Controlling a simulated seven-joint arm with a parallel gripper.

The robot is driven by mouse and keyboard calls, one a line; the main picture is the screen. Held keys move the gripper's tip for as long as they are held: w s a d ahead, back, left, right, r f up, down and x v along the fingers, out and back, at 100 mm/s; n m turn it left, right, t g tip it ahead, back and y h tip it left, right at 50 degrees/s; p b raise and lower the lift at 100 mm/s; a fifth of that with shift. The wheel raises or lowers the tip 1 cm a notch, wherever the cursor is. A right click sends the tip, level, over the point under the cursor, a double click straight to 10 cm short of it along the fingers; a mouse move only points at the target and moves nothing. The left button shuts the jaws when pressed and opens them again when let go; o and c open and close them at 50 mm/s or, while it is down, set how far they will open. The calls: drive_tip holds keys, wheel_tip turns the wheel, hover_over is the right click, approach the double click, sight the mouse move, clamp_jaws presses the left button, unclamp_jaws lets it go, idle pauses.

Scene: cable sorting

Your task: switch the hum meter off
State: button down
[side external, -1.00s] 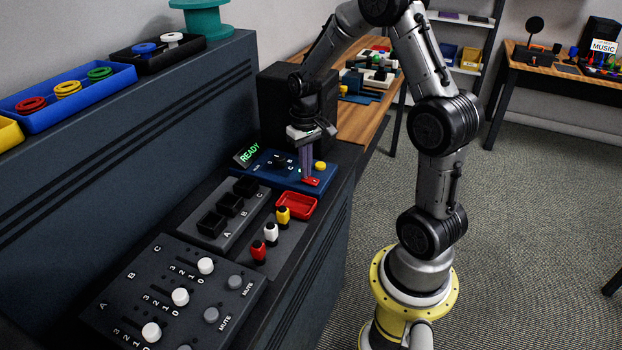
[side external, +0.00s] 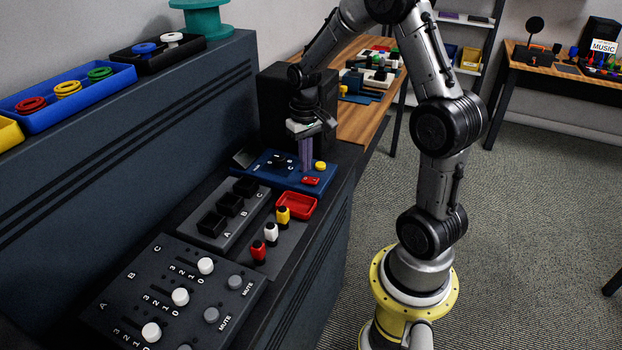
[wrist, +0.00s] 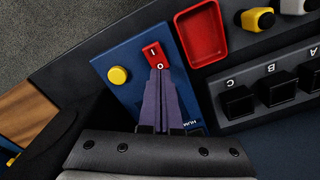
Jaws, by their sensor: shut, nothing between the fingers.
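The hum meter is a blue box (side external: 262,168) on the dark console, with a yellow button (side external: 320,166), a black knob and a red rocker switch (side external: 311,181). In the wrist view the red switch (wrist: 153,56) shows the marks I and O. My gripper (side external: 306,170) points down over the blue box with its purple fingers together and nothing between them. In the wrist view the fingertips (wrist: 160,68) are at the O end of the switch; I cannot tell whether they touch it. The meter's small display (side external: 244,158) is dark.
A red tray (side external: 297,207) lies beside the meter. Black sockets (side external: 230,204) marked A, B, C and red, white and yellow plugs (side external: 271,233) stand in front. A slider panel (side external: 175,295) is nearer. A black speaker box (side external: 275,100) stands behind the meter.

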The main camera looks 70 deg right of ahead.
sight(306, 178)
drive_tip(key=shift+r, duration=2.3)
drive_tip(key=s+a+r+n+t, duration=0.2)
drive_tip(key=a+r+n+t, duration=0.15)
drive_tip(key=a+r, duration=0.75)
drive_tip(key=s+a+n+t, duration=0.2)
drive_tip(key=s+a, duration=0.5)
drive_tip(key=s, duration=0.6)
drive_tip(key=shift+f, duration=0.35)
drive_tip(key=shift+n, duration=0.25)
